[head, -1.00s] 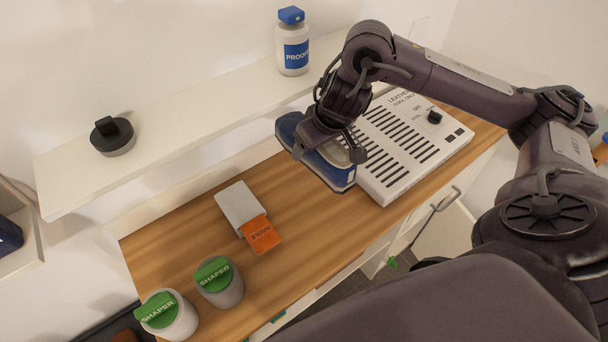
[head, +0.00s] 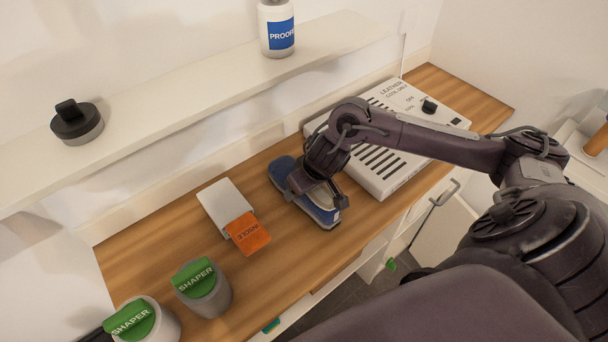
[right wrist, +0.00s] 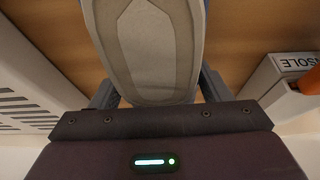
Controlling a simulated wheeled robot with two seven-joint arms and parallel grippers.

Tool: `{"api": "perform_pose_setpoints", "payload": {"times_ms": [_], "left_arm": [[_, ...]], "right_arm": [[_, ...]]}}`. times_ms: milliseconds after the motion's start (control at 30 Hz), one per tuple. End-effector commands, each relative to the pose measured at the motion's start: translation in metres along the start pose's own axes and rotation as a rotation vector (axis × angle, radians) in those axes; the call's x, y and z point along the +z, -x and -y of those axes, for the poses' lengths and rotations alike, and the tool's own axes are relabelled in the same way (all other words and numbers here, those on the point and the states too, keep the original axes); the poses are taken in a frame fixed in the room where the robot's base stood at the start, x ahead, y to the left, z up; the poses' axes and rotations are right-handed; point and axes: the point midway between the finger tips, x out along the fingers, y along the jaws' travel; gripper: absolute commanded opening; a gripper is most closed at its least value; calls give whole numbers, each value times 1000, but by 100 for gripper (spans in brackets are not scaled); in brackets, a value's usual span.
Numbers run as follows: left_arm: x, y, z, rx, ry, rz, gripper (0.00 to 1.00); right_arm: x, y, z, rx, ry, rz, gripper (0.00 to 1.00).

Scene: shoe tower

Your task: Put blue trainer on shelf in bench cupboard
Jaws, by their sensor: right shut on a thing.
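The blue trainer (head: 284,172) is over the wooden bench top (head: 160,230) in the head view, between the white card with the orange tag and the white vented box. My right gripper (head: 316,197) is shut on it, with fingers on both sides. In the right wrist view, a pale grey face of the trainer (right wrist: 150,50) sits between the fingers. I cannot tell whether the trainer touches the bench. A white cupboard door (head: 445,232) with a grey handle stands open at the bench front. The cupboard's inside shelf is hidden. My left gripper is out of view.
The vented leather box (head: 385,170) stands close right of the trainer. Two green-topped shaper pots (head: 203,290) stand front left. A wall shelf (head: 190,105) holds a Proofer bottle (head: 277,30) and a black-topped tin (head: 77,122).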

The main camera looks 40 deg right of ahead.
Motion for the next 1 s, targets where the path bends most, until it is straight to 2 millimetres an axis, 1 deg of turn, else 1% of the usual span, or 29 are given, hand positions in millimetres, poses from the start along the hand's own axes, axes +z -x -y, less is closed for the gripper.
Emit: {"api": "perform_pose_setpoints", "payload": {"times_ms": [367,400,533,867,967,1000], "left_arm": [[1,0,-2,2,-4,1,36],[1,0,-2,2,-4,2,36],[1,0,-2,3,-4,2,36],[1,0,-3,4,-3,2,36],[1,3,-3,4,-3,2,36],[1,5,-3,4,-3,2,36]], "right_arm": [[1,-3,0,-1,0,-2,40],[1,-3,0,0,0,-1,74],[1,-3,0,0,0,-1,91],[0,-1,0,0,1,-2,92],[-1,10,0,1,1,-3,92],[-2,16,0,1,2,-3,92]]}}
